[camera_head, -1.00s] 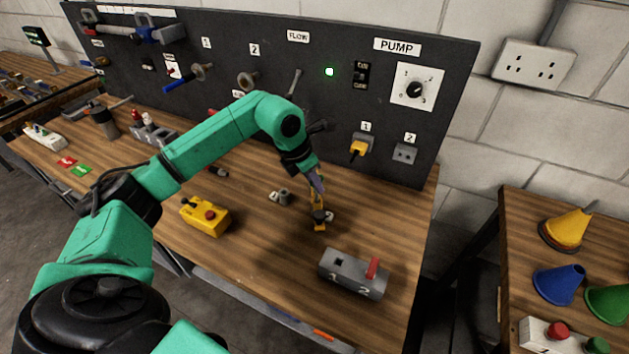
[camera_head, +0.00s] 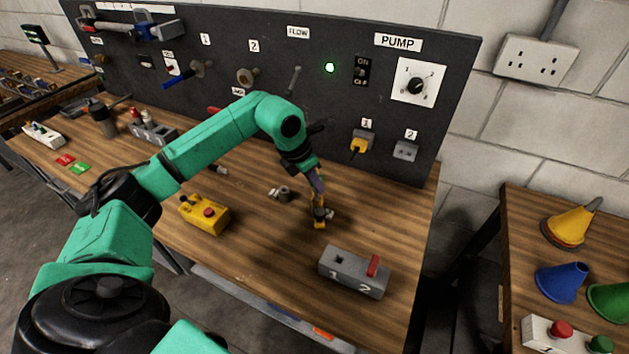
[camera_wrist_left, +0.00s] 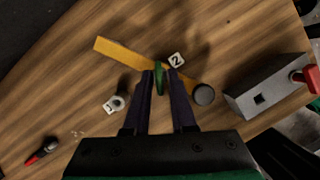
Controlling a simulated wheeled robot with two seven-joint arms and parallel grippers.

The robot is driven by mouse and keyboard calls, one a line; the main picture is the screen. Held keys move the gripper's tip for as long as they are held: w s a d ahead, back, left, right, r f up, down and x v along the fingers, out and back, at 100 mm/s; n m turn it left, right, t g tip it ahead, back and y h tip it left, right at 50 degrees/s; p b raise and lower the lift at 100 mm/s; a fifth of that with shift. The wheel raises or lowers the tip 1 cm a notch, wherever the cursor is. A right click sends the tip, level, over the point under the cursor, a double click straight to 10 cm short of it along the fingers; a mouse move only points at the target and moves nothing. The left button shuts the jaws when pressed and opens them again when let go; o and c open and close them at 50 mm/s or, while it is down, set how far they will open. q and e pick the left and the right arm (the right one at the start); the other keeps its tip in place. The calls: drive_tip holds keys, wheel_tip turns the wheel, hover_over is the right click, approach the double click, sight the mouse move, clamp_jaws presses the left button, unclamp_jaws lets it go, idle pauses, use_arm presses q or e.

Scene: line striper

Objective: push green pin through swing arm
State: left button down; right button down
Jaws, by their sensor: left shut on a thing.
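My left gripper (camera_head: 320,203) is low over the middle of the workbench, pointing down. In the left wrist view its two dark fingers (camera_wrist_left: 159,74) are shut on the small green pin (camera_wrist_left: 159,79), which sits between the fingertips. The yellow swing arm (camera_wrist_left: 118,49) is a flat bar running diagonally just beyond and under the fingertips; part of it also shows in the head view (camera_head: 319,224). The fingers hide the middle of the bar, so I cannot tell whether the pin is in a hole. My right gripper is not in view.
A small fitting with a "1" tag (camera_wrist_left: 115,104) lies left. A grey block with a red lever (camera_head: 352,272) stands nearer; a yellow button box (camera_head: 204,215) is left.

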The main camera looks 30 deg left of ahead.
use_arm(q)
drive_tip(key=shift+f+b, duration=1.25)
drive_tip(key=shift+f, duration=0.25)
drive_tip(key=shift+c, duration=1.7)
unclamp_jaws()
drive_tip(key=shift+p+v, duration=0.65)
drive_tip(key=shift+v, duration=0.4)
drive_tip(key=shift+p+v, duration=1.1)
drive_tip(key=shift+v, duration=1.35)
drive_tip(key=shift+r, duration=0.1)
